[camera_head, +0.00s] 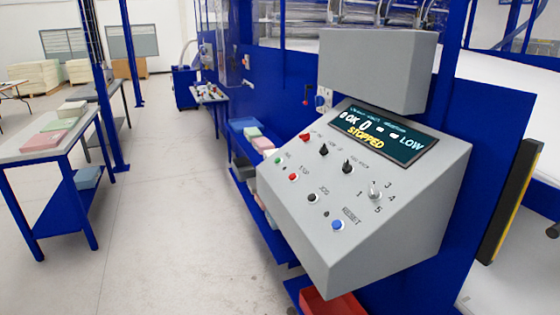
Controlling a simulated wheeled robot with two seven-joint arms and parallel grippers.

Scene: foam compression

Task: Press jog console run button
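A grey slanted jog console (370,200) stands at the right, fixed to blue machine framing. Its dark display (385,132) reads "STOPPED" in yellow, with "OK", "0" and "LOW" above. A green button (278,160) sits at the panel's left edge, and its small label seems to read "RUN". A red button (292,177) is just below it. A black button (312,197) labelled JOG and a blue button (337,224) labelled RESET follow toward the lower right. A red control, black knobs and a numbered selector (374,193) sit higher up. Neither gripper shows.
A grey box (377,70) overhangs the console's top. A yellow-black post (510,200) stands at the right. Blue shelves with coloured foam blocks (258,143) lie left of the console, and a red bin (333,302) is below. A table (30,147) stands at the left; the floor between is clear.

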